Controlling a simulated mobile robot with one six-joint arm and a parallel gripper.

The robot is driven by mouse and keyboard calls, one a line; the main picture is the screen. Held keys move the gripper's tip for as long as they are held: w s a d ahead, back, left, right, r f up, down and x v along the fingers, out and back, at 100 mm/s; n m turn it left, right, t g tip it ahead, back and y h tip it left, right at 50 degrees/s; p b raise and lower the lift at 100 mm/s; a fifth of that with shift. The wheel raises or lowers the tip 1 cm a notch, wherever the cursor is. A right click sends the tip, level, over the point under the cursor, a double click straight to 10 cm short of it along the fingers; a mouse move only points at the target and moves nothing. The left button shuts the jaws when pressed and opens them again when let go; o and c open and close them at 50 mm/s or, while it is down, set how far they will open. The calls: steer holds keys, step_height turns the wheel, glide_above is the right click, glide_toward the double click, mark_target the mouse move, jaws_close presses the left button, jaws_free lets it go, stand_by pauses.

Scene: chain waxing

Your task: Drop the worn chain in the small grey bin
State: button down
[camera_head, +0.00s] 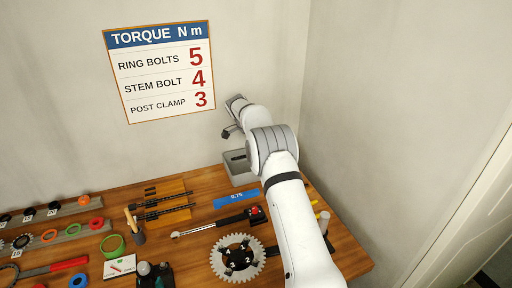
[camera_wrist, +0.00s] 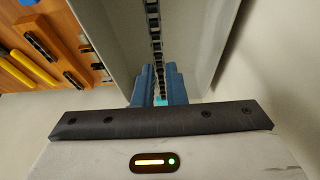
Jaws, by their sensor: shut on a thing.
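The worn chain (camera_wrist: 155,32) is a dark strip of links in the wrist view. My gripper (camera_wrist: 158,88), with blue fingers, is shut on it, and the chain runs away from the fingertips. The small grey bin (camera_head: 240,176) stands on the bench against the back wall in the head view. My gripper (camera_head: 231,131) is above the bin there, and the chain is too small to make out. In the wrist view the grey bin (camera_wrist: 204,40) shows on both sides of the chain. How far the chain reaches into it I cannot tell.
A wooden board (camera_head: 175,192) with dark chain strips lies left of the bin. A blue 0.75 gauge (camera_head: 236,198), a torque wrench (camera_head: 215,227) and a toothed chainring (camera_head: 217,264) lie in front. The back wall is close behind the bin.

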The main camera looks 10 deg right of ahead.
steer(key=c, duration=1.4)
jaws_free()
steer(key=b+v, duration=0.1)
steer(key=v, duration=0.6)
steer(key=shift+a+r+b, duration=0.15)
steer(key=shift+r+b, duration=0.05)
steer(key=shift+b, duration=0.15)
steer(key=shift+r, duration=0.2)
